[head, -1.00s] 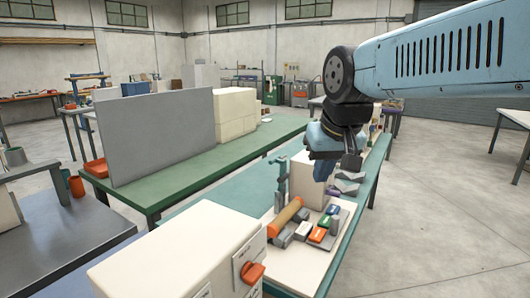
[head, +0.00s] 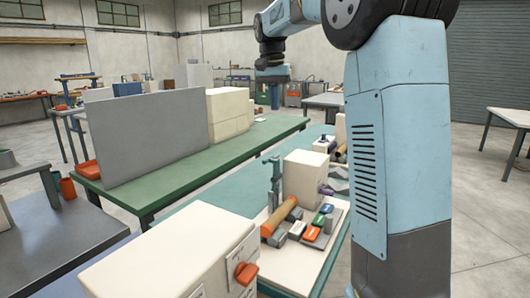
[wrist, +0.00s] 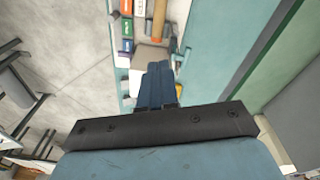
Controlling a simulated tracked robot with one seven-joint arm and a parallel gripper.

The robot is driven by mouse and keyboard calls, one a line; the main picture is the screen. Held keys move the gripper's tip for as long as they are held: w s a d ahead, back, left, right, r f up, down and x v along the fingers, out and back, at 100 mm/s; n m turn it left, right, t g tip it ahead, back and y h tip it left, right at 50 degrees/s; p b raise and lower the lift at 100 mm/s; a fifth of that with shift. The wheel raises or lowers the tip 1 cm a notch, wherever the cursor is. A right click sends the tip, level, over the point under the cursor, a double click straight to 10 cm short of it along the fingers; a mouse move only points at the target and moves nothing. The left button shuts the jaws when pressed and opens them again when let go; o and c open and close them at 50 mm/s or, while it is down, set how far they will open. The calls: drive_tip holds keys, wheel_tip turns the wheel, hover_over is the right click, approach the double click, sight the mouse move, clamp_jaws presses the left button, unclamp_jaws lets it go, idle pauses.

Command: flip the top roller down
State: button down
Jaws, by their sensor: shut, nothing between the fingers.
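A tan roller (head: 281,216) with an orange end cap lies slantwise over the machine's pale base plate (head: 293,262), beside a grey-green upright post (head: 275,180). Grey rollers or blocks lie close to it. The same roller seems to show at the top of the wrist view (wrist: 159,20). My gripper (head: 273,100) points down and is well above and beyond the machine in the head view, apart from the roller. In the wrist view, its blue fingers (wrist: 158,85) are together and empty. My fingers and wrist hide part of what lies below them.
A white box (head: 305,178) stands behind the roller on the teal bench (head: 215,205). Orange, green and blue switches (head: 320,221) sit right of the roller. A larger pale cabinet (head: 175,265) stands in front. A green table with a grey panel (head: 150,140) is at left.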

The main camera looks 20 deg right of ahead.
drive_tip(key=w+a+f+m+g+h, duration=0.1)
drive_tip(key=w+f, duration=0.4)
drive_tip(key=w, duration=0.5)
drive_tip(key=w+a+f+m+g+h, duration=0.1)
drive_tip(key=w+a+f, duration=0.3)
drive_tip(key=w, duration=0.5)
wheel_tip(320, 180, down, 3)
drive_tip(key=shift+w+r+m+g, duration=0.2)
drive_tip(key=shift+w+m+g, duration=0.2)
drive_tip(key=shift+m+g, duration=0.35)
drive_tip(key=s+d+f, duration=0.5)
drive_tip(key=f, duration=0.4)
drive_tip(key=shift+f, duration=0.4)
drive_tip(key=shift+s+d, duration=0.1)
